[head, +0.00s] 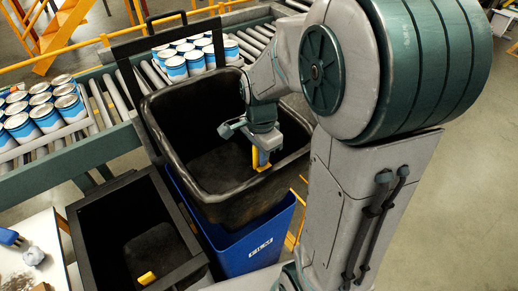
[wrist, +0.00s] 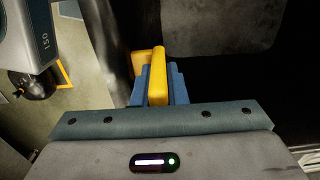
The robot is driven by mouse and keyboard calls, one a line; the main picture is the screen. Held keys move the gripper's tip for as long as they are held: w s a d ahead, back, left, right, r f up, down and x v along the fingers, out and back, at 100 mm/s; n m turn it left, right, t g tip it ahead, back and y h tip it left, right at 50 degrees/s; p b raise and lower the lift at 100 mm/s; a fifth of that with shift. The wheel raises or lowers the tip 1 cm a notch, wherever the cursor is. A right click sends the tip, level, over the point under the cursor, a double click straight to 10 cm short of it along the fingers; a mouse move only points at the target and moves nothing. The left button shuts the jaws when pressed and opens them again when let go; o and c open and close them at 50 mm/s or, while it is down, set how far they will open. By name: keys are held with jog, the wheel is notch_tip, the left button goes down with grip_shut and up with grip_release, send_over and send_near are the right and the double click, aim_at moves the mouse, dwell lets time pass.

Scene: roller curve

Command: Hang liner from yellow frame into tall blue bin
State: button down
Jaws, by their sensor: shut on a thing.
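The black liner (head: 190,115) is an open tub with a rounded rim and a yellow handle tab (head: 261,158) on its right side. My gripper (head: 258,150) is shut on that yellow tab, also visible between the blue fingers in the wrist view (wrist: 157,80). The liner sits above and partly within the outline of the tall blue bin (head: 255,245), whose front wall shows below it. Whether the liner's rim touches the bin's rim is hidden. A black frame (head: 125,85) rises behind the liner at the left.
A second black open container (head: 90,215) with a yellow tab (head: 147,277) stands at the left front. A roller conveyor (head: 95,100) with blue-and-white cans (head: 40,112) runs behind. A white table (head: 40,255) is at lower left.

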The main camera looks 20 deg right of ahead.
jog(key=w+f+b, duration=0.1)
jog(key=f+b, duration=0.7)
jog(key=f, duration=0.4)
jog(key=w+a+f+b, duration=0.1)
jog(key=f+b, duration=0.8)
jog(key=f, duration=0.4)
jog(key=w+f+b, duration=0.1)
jog(key=f+b, duration=0.8)
jog(key=f, duration=0.3)
jog(key=shift+w+a+f, duration=0.2)
jog(key=shift+w, duration=0.1)
jog(key=c, duration=1.4)
grip_release()
jog(key=shift+o, duration=0.2)
notch_tip(320, 180, up, 8)
jog(key=p, duration=0.6)
